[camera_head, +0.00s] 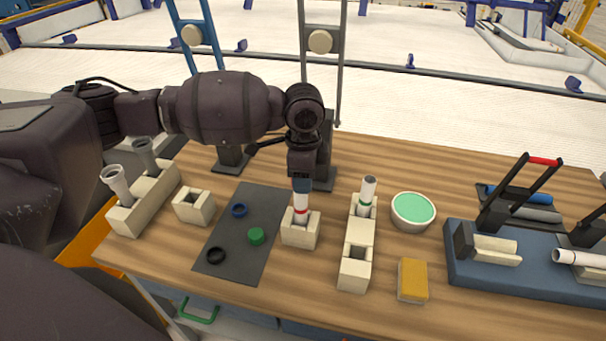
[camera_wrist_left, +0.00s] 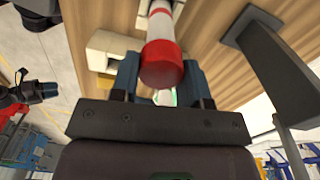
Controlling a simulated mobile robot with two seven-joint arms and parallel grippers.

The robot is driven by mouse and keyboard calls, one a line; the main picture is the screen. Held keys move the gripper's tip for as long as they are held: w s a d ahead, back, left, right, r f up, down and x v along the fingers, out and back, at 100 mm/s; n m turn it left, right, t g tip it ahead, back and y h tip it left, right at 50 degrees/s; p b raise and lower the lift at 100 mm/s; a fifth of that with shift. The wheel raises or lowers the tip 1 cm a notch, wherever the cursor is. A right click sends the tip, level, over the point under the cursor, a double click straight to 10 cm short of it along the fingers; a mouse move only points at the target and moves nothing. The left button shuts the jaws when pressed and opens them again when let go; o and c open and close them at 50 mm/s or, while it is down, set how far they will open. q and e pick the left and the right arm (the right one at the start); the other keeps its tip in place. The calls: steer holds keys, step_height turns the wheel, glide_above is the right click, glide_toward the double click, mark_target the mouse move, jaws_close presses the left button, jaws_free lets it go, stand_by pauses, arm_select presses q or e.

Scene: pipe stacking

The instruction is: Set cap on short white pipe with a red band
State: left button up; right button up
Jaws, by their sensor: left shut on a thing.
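The short white pipe with a red band (camera_head: 300,211) stands upright in a cream block (camera_head: 299,236) in the head view. It also shows in the left wrist view (camera_wrist_left: 163,22), running away behind the red cap (camera_wrist_left: 161,64). My left gripper (camera_head: 301,184) is directly above the pipe, pointing down, its blue fingers shut on the red cap. In the wrist view the cap lines up with the pipe's upper end and no gap shows between them. Whether it is fully seated I cannot tell.
A dark mat (camera_head: 233,262) left of the block holds a green cap (camera_head: 256,236), a blue ring (camera_head: 239,210) and a black ring (camera_head: 215,256). Right stand a green-banded pipe (camera_head: 367,190), a round green-topped container (camera_head: 413,211), a yellow sponge-like block (camera_head: 412,280) and a blue rack (camera_head: 480,282).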

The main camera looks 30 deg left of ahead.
steer(key=shift+w+r, duration=0.35)
steer(key=shift+w, duration=0.1)
arm_select(q)
steer(key=shift+p, duration=0.4)
arm_select(e)
steer(key=shift+s+r, duration=0.1)
steer(key=shift+s, duration=0.35)
steer(key=shift+r, duration=0.15)
arm_select(q)
steer(key=shift+f, duration=0.1)
arm_select(e)
steer(key=shift+w+r, duration=0.4)
steer(key=shift+w, duration=0.15)
steer(key=shift+a, duration=0.1)
arm_select(q)
steer(key=shift+f+p, duration=0.2)
steer(key=shift+p, duration=0.15)
arm_select(e)
steer(key=shift+s, duration=0.4)
arm_select(q)
steer(key=shift+f, duration=0.25)
arm_select(e)
steer(key=shift+w+r, duration=0.1)
steer(key=shift+r, duration=0.05)
steer(key=shift+w+r, duration=0.15)
steer(key=shift+w, duration=0.15)
